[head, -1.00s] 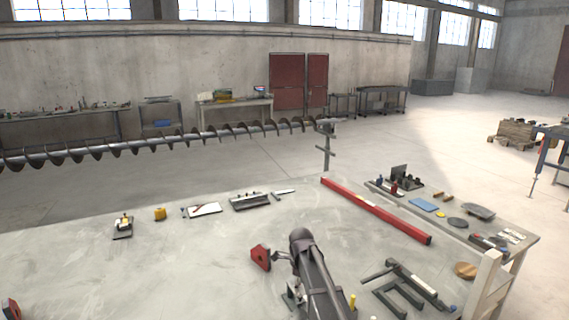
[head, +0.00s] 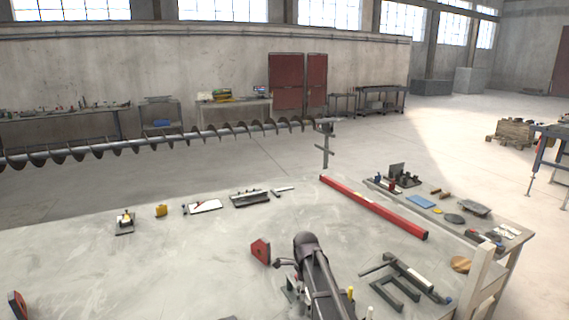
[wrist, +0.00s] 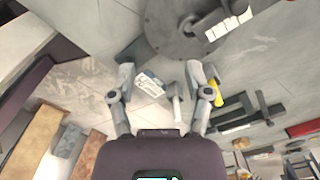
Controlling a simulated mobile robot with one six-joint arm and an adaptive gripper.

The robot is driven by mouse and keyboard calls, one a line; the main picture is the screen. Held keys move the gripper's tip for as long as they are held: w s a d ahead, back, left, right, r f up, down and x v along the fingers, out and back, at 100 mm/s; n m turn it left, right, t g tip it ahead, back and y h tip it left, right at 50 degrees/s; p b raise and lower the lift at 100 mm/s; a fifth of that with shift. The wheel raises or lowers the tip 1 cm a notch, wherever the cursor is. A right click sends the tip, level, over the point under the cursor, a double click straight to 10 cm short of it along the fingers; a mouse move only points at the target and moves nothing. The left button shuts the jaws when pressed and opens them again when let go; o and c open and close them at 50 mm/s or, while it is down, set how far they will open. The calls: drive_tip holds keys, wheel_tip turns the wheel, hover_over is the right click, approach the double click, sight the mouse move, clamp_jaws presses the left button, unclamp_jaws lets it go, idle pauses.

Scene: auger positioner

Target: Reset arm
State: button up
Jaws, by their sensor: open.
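My arm rises from the lower middle of the head view, its end above the light grey table (head: 130,270). My gripper (wrist: 163,75) shows in the wrist view with its two fingers spread apart and nothing held between them. In the head view my gripper (head: 280,263) is small and partly hidden by the arm, beside a red block (head: 261,251). The auger (head: 150,143), a long dark spiral shaft, runs level behind the table and ends at a post stand (head: 326,145) on the right.
A long red bar (head: 374,206) lies along the table's right side. Dark metal frames (head: 395,287) lie right of my arm. A side bench (head: 515,232) holds several small tools. Several tools, including a yellow piece (head: 161,210), line the far edge. The table's left middle is clear.

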drive_tip(key=s+d+f+n+b, duration=0.3)
drive_tip(key=s+d+f+n, duration=0.1)
drive_tip(key=s+n, duration=0.6)
drive_tip(key=s+d+f+n+b, duration=0.3)
drive_tip(key=s+d+n, duration=0.4)
drive_tip(key=s+n, duration=0.3)
drive_tip(key=shift+s+f+b, duration=0.35)
drive_tip(key=shift+s+b, duration=0.1)
drive_tip(key=shift+b, duration=0.25)
drive_tip(key=shift+a, duration=0.1)
idle(1.1)
drive_tip(key=shift+c, duration=0.5)
